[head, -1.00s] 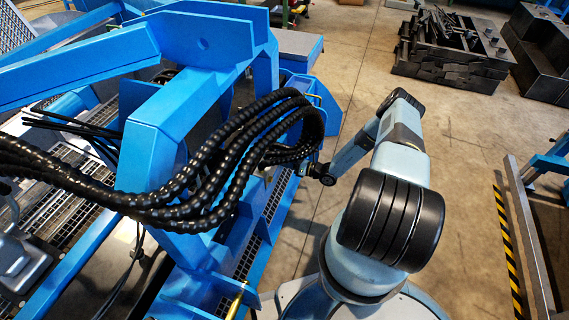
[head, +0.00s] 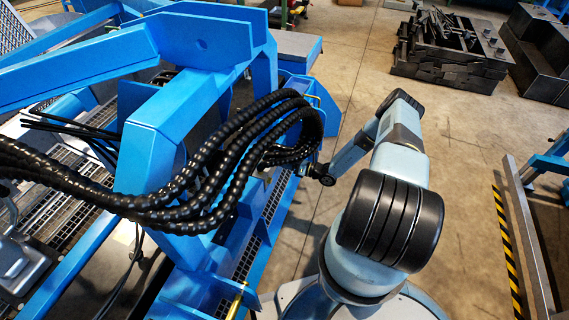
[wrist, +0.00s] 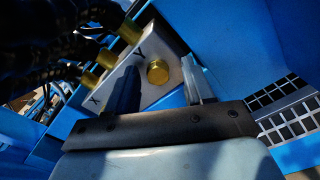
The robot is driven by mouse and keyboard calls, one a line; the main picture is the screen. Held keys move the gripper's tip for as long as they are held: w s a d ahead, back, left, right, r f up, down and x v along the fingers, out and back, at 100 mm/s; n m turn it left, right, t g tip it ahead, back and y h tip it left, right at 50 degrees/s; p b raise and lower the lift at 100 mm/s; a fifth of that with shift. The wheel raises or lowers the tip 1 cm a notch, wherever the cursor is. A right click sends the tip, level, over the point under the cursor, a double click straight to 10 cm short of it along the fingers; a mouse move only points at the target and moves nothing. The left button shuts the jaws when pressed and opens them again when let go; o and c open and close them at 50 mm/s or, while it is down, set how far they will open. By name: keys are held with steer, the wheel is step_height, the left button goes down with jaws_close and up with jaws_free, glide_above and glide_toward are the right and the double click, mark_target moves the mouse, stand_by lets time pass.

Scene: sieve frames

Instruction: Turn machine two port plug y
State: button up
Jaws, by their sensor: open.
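In the wrist view, a grey metal port block (wrist: 160,38) carries the letters X and Y and several brass plugs. The brass plug beside the Y (wrist: 158,71) appears between my two fingers. My gripper (wrist: 159,64) is open, one finger on each side of that plug, with a visible gap on both sides. I cannot tell how deep the fingers reach along the plug. In the head view, my gripper is mostly hidden at the blue machine's side, beside the black hoses.
Thick black ribbed hoses (head: 225,165) bulge out from the blue machine frame (head: 155,130) close to my wrist. They also fill the top left of the wrist view. A metal grating (wrist: 292,118) lies right of the fingers.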

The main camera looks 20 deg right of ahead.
steer(key=v, duration=1.4)
